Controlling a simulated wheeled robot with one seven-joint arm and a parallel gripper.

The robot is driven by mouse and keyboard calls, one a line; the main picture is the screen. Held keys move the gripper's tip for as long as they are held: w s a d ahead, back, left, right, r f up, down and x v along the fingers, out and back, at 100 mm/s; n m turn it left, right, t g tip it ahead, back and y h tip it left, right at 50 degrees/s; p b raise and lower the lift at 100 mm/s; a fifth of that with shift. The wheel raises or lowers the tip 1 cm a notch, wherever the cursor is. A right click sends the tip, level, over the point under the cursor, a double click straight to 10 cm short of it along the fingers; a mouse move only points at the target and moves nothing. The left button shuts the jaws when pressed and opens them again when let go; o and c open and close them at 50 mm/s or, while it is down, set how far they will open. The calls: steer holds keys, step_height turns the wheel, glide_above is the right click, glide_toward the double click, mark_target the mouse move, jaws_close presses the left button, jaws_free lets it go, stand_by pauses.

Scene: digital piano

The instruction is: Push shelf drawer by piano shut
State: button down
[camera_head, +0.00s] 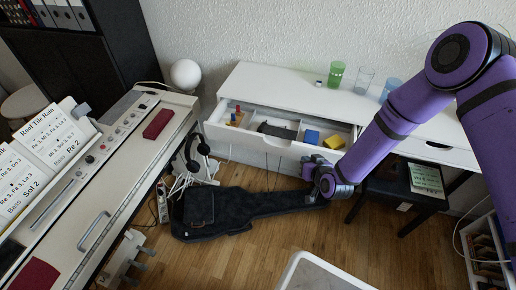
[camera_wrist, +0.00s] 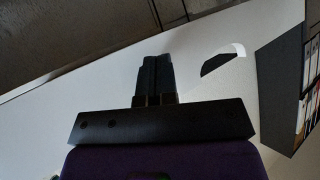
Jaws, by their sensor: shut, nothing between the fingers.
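The white shelf drawer (camera_head: 245,140) by the piano stands pulled out from the white shelf unit (camera_head: 275,88). It holds small coloured items and a dark object. My gripper (camera_head: 309,171) is shut and empty, low in front of the right part of the drawer front. In the wrist view its closed fingers (camera_wrist: 155,75) point at a broad white surface with a dark cutout, which looks like the drawer front. I cannot tell whether the fingertips touch it.
The digital piano (camera_head: 120,150) with open sheet music stands on the left. A black guitar case (camera_head: 250,205) lies on the floor below the drawer. Glasses, including a green one (camera_head: 336,74), stand on the shelf top. A dark stool (camera_head: 400,185) is at the right.

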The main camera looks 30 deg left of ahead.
mark_target(310, 141)
steer(key=shift+w+a, duration=0.65)
steer(key=shift+w, duration=2)
steer(key=shift+w+a, duration=0.6)
steer(key=shift+w, duration=2.1)
steer(key=shift+w+a, duration=0.65)
steer(key=shift+w, duration=2)
steer(key=shift+s+d, duration=0.25)
steer(key=shift+s, duration=0.75)
steer(key=shift+s+d, duration=0.2)
steer(key=shift+s, duration=0.8)
steer(key=shift+s+d, duration=0.25)
steer(key=shift+s, duration=0.75)
